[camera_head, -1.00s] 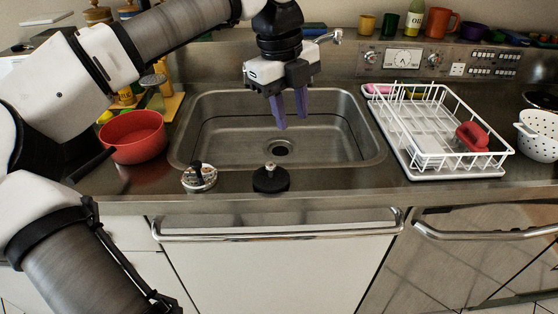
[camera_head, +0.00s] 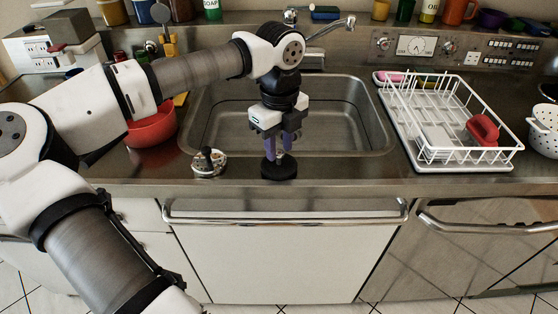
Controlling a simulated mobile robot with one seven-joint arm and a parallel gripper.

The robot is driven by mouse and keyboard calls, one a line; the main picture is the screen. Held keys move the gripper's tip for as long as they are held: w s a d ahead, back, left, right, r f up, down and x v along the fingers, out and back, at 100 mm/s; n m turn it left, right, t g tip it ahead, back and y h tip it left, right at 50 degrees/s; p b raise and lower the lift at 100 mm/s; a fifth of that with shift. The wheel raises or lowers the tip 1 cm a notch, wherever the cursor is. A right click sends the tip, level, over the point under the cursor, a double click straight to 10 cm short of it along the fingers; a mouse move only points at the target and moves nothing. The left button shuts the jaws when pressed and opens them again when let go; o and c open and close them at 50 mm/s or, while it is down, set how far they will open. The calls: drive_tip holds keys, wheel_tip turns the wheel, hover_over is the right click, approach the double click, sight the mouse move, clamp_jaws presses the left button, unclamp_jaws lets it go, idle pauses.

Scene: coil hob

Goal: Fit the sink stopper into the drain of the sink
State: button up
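The black round sink stopper (camera_head: 279,170) with an upright knob sits on the counter's front strip, just in front of the sink (camera_head: 336,141). My gripper (camera_head: 279,150) points down right over the stopper. Its purple fingers look apart, one to each side of the knob, with their tips low near the disc. I cannot tell whether they touch the knob. The sink's drain is hidden behind my gripper now.
A metal strainer with a black knob (camera_head: 208,162) stands left of the stopper. A white dish rack (camera_head: 440,125) stands right. The faucet (camera_head: 330,28) is behind.

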sight(279, 160)
drive_tip(key=shift+f, duration=1.35)
clamp_jaws()
drive_tip(key=shift+r, duration=0.1)
